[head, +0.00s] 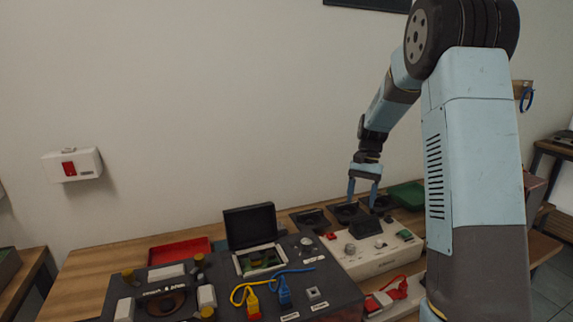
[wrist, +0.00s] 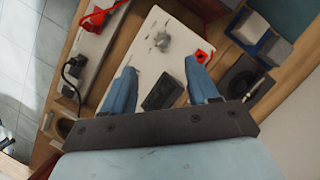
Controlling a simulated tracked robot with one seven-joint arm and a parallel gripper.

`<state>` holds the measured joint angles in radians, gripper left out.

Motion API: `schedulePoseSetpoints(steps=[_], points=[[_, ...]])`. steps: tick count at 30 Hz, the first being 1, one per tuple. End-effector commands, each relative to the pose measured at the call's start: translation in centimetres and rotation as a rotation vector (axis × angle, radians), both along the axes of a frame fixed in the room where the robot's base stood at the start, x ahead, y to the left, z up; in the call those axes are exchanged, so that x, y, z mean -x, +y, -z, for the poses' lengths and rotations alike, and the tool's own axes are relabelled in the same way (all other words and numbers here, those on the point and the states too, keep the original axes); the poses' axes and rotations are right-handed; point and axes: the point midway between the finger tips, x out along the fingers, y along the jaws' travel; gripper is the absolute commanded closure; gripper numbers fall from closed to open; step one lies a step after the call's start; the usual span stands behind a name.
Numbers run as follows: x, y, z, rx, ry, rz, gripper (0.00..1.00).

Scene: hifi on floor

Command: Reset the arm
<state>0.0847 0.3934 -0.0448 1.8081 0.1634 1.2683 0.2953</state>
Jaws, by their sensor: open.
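My gripper (head: 364,188) hangs at the end of my raised arm, over the back part of the workbench in the head view. Its two blue fingers are apart with nothing between them; they also show in the wrist view (wrist: 163,88). Beyond the fingers in the wrist view is a white panel (wrist: 128,75) with a dark block (wrist: 164,91), a grey knob and a red part. The same white panel (head: 375,262) stands below my gripper in the head view. The fingers appear apart from it.
A dark console (head: 330,293) with blue and yellow plugs stands left of the white panel. A red tray (head: 180,250) and a green tray (head: 406,195) lie at the back. The wall is close behind the bench.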

Motion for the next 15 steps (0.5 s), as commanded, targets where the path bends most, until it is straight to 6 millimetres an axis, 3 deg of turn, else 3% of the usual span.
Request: schedulePoseSetpoints(steps=[6, 15], points=[[3.7, 0.8, -4.9, 0.017, -0.116, -0.058, 0.41], [9.4, 1.8, -10.1, 0.047, -0.27, -0.145, 0.41]])
